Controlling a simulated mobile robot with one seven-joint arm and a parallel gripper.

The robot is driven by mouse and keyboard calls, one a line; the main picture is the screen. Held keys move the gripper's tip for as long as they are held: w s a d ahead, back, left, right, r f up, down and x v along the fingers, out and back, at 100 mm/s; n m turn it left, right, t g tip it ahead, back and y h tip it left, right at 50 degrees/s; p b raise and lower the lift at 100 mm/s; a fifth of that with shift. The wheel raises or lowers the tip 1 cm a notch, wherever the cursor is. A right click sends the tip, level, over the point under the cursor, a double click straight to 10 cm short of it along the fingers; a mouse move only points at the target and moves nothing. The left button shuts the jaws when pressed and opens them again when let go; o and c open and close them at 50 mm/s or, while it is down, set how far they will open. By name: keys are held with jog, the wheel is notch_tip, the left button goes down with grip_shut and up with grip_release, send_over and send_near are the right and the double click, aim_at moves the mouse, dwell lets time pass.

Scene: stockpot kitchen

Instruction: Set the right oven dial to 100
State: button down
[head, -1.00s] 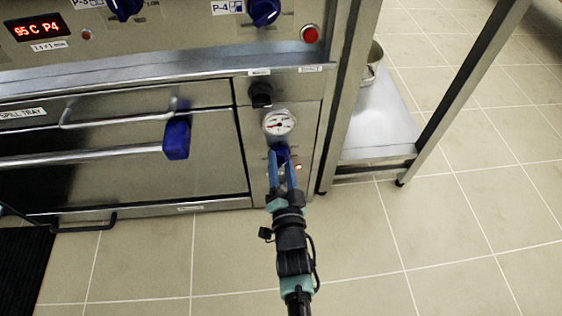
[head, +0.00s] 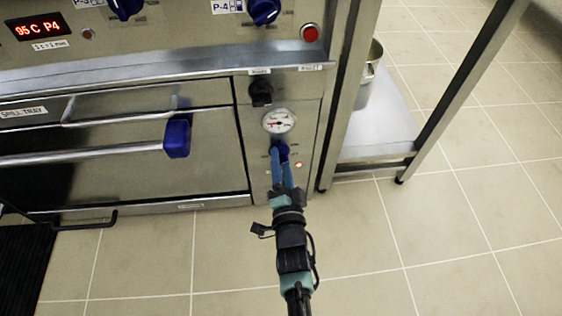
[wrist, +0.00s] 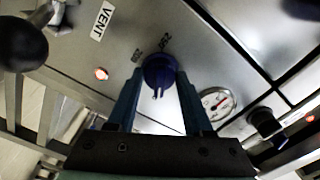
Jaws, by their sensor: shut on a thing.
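The blue oven dial (head: 281,149) is on the narrow panel right of the oven door, below a round white gauge (head: 279,121). My gripper (head: 279,153) has its blue fingers closed around this dial. In the wrist view, the dial (wrist: 159,70) sits between the two fingertips, with a ridge pointing toward the gripper. The fingers hide part of the scale, and I cannot tell the dial's setting.
A black knob (head: 260,92) is above the gauge. A lit red lamp (head: 299,164) is right of the dial. The oven door handle (head: 80,156), with a blue piece at its end, sticks out left. An open steel shelf (head: 378,135) stands right.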

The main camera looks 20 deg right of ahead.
jog(key=shift+c, duration=1.5)
grip_release()
jog(key=shift+s, duration=0.15)
jog(key=p+v, duration=0.6)
jog(key=v, duration=0.6)
jog(key=shift+s, duration=0.4)
jog(key=shift+a, duration=0.15)
